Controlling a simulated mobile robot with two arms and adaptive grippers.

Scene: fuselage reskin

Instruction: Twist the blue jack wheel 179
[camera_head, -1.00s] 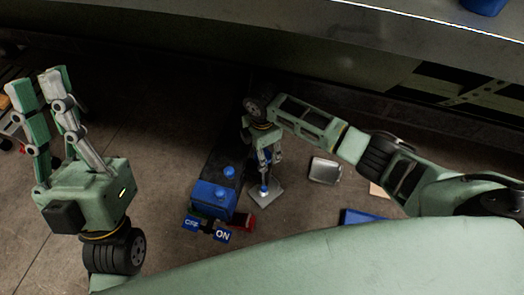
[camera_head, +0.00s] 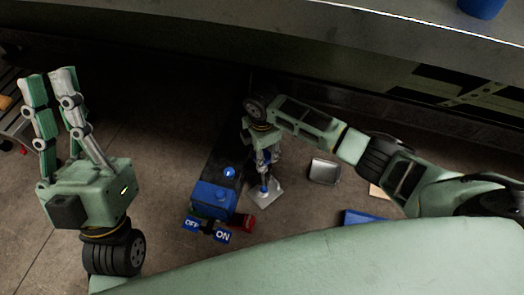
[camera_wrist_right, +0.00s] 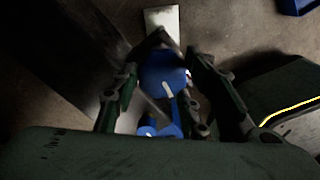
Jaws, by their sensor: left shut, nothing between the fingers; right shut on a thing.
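The blue jack wheel (camera_wrist_right: 163,75) is a round blue part with a white mark, seen in the right wrist view. My right gripper (camera_wrist_right: 168,88) is shut on it, one finger on each side. In the head view my right gripper (camera_head: 264,165) points down, with a blue jack part (camera_head: 265,185) below it over a pale metal plate (camera_head: 266,194). The fingers hide most of the wheel there. My left gripper (camera_head: 48,76) is raised at the left, fingers upward, shut and empty.
A metal tray (camera_head: 324,171) lies to the right. A grey ledge (camera_head: 330,32) crosses the top, with a blue container (camera_head: 482,6).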

